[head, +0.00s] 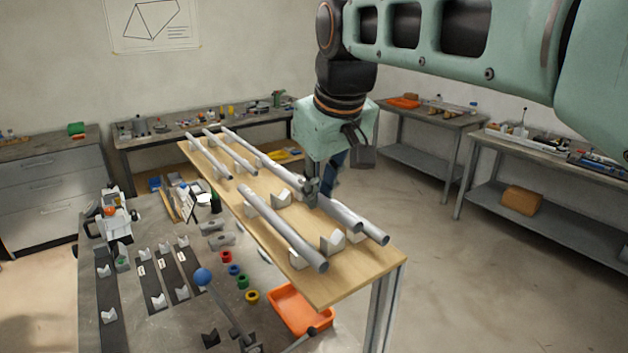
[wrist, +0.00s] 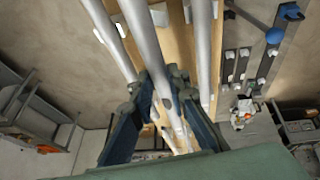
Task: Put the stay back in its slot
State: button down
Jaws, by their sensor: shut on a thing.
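Several grey metal tubes lie along a wooden board (head: 345,284); I take the stay to be the held one. My gripper (head: 317,192) reaches down over the board and is shut on this middle tube (head: 341,214), near its front end. In the wrist view my gripper (wrist: 156,92) has one finger on each side of the tube (wrist: 146,45). One tube (head: 375,233) runs close along its right side and another (head: 290,235) lies on its left. Pale notched blocks (head: 332,241) stand below the tubes. I cannot tell whether the held tube touches its blocks.
On the grey bench at left are dark strips with notched blocks (head: 158,300), coloured rings (head: 234,269), an orange tray (head: 291,311) and a blue ball on a rod (head: 203,277). Neighbouring tubes leave little room beside my fingers. Open floor lies right of the board.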

aim_at(321, 208)
jog(key=shift+f+b, duration=1.6)
jog(key=shift+f, duration=0.65)
jog(key=c, duration=1.8)
grip_release()
jog(key=shift+o, duration=0.2)
jog(key=shift+r, duration=0.1)
jog(key=v, duration=1.2)
